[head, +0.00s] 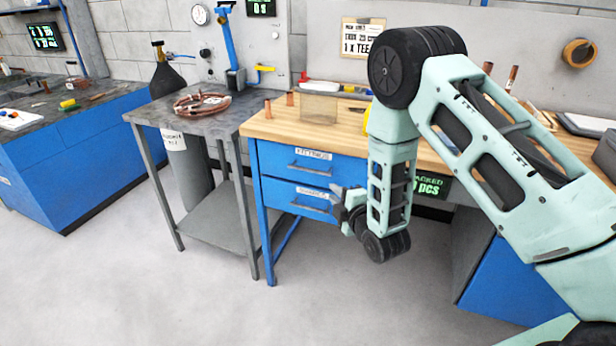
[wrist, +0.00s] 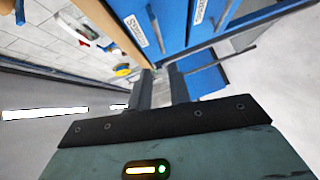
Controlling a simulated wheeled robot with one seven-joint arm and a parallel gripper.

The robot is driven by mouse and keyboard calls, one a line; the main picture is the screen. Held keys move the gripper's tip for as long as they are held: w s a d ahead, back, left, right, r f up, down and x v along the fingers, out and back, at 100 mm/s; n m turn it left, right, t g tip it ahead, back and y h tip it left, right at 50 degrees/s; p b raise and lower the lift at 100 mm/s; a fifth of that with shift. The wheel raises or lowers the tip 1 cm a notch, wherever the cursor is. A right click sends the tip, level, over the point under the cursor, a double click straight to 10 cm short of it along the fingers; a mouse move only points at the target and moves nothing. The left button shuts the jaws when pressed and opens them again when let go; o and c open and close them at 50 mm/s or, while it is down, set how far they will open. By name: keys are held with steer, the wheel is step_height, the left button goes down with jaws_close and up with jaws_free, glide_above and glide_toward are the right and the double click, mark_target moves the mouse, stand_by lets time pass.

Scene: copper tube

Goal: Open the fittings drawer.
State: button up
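The fittings drawer (head: 280,163) is the upper of two blue drawers under the wooden bench top. It has a white label and a grey bar handle (head: 309,168), and its front looks shut. My gripper (head: 338,200) is in front of the lower drawer, below and to the right of the upper handle, seemingly apart from both handles. In the wrist view, my gripper (wrist: 160,86) shows two fingers with a gap between them and nothing held. The drawer fronts appear turned sideways beyond the fingers, with the fittings drawer (wrist: 150,10) on the left.
The lower drawer (head: 280,193) has its own bar handle (head: 310,207). A grey side table (head: 165,112) with a copper coil (head: 202,104) stands left of the bench. A blue bench leg (head: 266,230) stands left of the drawers. The floor in front is clear.

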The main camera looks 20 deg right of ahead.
mark_target(309, 171)
steer(key=p+x, duration=0.1)
steer(key=x, duration=1.6)
steer(key=shift+w+p, duration=0.15)
steer(key=shift+p, duration=0.2)
steer(key=shift+c, duration=0.3)
jaws_close()
